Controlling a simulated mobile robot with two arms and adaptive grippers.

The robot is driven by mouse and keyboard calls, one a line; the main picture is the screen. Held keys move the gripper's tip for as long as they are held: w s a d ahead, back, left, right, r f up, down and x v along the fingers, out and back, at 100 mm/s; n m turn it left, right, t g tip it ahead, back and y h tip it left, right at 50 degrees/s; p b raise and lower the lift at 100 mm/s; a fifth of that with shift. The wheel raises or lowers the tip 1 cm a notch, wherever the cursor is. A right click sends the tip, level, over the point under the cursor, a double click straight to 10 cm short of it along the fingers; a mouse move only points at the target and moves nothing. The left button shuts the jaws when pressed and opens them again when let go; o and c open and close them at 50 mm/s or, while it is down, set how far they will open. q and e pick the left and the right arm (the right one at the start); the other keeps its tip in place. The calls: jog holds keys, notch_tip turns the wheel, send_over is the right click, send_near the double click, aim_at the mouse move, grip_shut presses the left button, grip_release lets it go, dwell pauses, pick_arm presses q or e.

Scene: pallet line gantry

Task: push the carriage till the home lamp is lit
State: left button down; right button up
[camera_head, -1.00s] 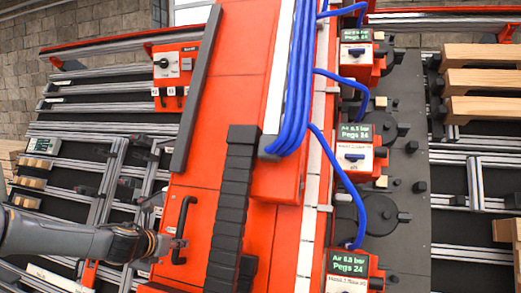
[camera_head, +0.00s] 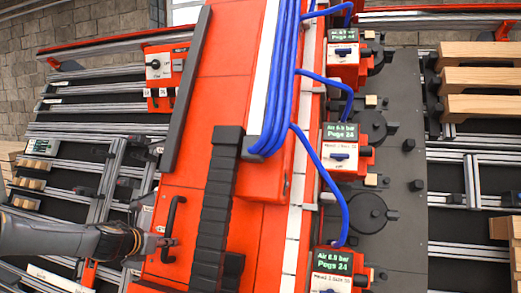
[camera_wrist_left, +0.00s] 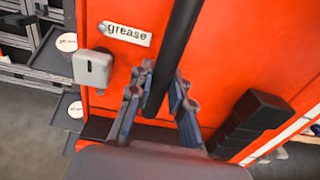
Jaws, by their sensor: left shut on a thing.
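The carriage is the long orange housing (camera_head: 195,165) running from front to back across the head view. A black bar handle (camera_head: 173,225) stands on its left side near the front. My left gripper (camera_head: 163,243) is shut on this handle. In the left wrist view the handle (camera_wrist_left: 181,40) passes between the fingers (camera_wrist_left: 160,92), in front of an orange face with a "grease" label (camera_wrist_left: 128,32). I cannot make out a home lamp in either view. My right gripper is not in view.
Red station boxes (camera_head: 345,150) with green displays and blue hoses (camera_head: 272,110) line the carriage's right side. A switch box (camera_head: 165,75) sits at the upper left. Metal rails (camera_head: 85,127) lie left, wooden pallet boards (camera_head: 485,80) right.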

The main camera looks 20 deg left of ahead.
pick_arm(q)
jog(key=shift+y, duration=0.3)
jog(key=shift+s+a, duration=0.2)
jog(key=shift+a, duration=1.3)
jog(key=shift+s+a, duration=0.15)
jog(key=shift+a, duration=1.3)
jog(key=shift+s+a, duration=0.15)
jog(key=shift+a, duration=1)
jog(key=shift+a+b, duration=0.2)
jog(key=shift+b, duration=0.1)
